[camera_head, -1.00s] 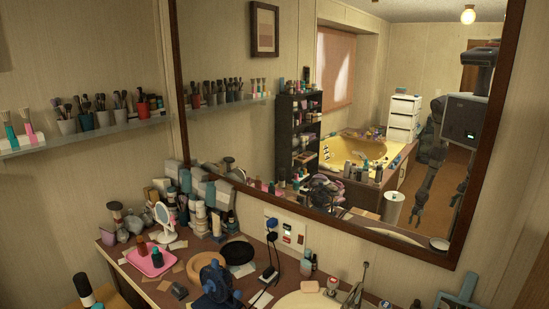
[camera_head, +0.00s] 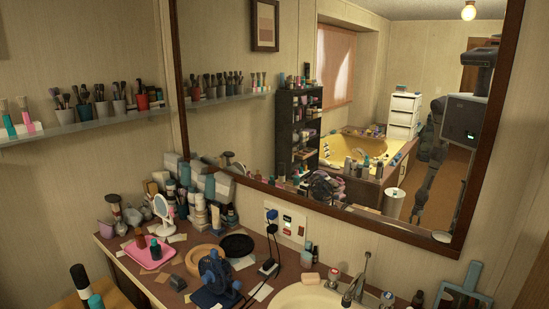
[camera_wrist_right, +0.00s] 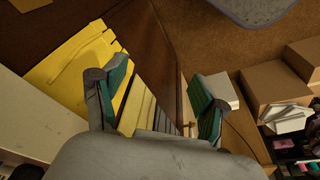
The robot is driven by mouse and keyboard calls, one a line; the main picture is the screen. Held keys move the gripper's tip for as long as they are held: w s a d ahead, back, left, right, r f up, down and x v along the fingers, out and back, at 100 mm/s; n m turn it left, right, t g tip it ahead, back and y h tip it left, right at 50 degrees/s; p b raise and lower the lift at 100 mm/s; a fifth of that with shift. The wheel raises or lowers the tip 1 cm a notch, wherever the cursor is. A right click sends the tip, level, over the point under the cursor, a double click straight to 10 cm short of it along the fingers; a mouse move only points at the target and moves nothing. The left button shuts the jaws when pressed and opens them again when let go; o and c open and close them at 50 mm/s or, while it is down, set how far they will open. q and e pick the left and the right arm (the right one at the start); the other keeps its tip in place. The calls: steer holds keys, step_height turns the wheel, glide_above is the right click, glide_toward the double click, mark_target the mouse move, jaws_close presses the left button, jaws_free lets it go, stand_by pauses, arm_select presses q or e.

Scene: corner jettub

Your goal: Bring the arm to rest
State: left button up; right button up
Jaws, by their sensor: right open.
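My right gripper (camera_wrist_right: 162,95) shows in the right wrist view with its two green-padded fingers spread apart and nothing between them. Beyond the fingers are a yellow slatted surface (camera_wrist_right: 75,65) and a brown floor (camera_wrist_right: 220,45), both apart from the gripper. In the head view neither gripper shows directly. The wall mirror (camera_head: 350,60) reflects my head and a dark arm that hangs down; which arm it is I cannot tell.
In the head view a cluttered vanity counter (camera_head: 215,258) holds a pink tray (camera_head: 150,258), a blue object (camera_head: 213,275) and a sink (camera_head: 305,297). A shelf (camera_head: 90,125) bears brush cups. In the wrist view cardboard boxes (camera_wrist_right: 275,85) stand at the right.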

steer(key=s+d+f+b, duration=0.1)
steer(key=s+f+b, duration=0.1)
steer(key=s+f, duration=0.7)
steer(key=s+d+f+g+b, duration=0.1)
steer(key=s+d+f+b, duration=0.1)
steer(key=s+f, duration=0.7)
step_height(320, 180, down, 8)
steer(key=shift+r+g+b, duration=0.25)
steer(key=shift+g+b, duration=0.05)
steer(key=shift+b, duration=0.15)
steer(key=shift+d, duration=0.15)
stand_by(4.9)
